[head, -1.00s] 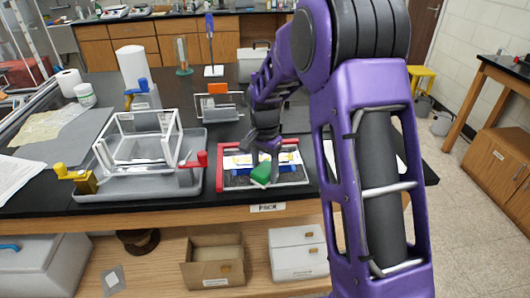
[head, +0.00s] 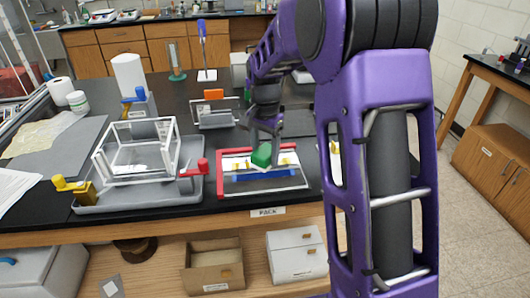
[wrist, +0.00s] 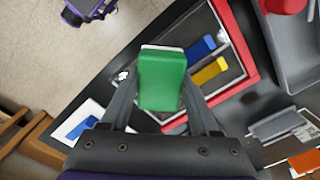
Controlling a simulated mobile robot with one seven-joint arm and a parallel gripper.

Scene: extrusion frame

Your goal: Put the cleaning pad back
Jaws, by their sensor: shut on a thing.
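The cleaning pad seems to be the green block with a white edge (wrist: 162,80), held between the two fingers of my gripper (wrist: 160,92). In the head view the green block (head: 262,155) is at the fingertips of my gripper (head: 266,140), over the red-edged tray (head: 221,180). It appears raised above the tray; the exact gap cannot be told. In the wrist view the tray's red rim (wrist: 238,50) runs right of the block, with a blue piece (wrist: 202,46) and a yellow piece (wrist: 210,71) inside. The block and fingers hide part of the tray.
A grey tray (head: 90,205) with a white frame (head: 140,150) and red and yellow clamps stands left of the red-edged tray. A small grey stand with an orange block (head: 213,95) is behind. The bench's front edge with a PACK label (head: 268,212) is close.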

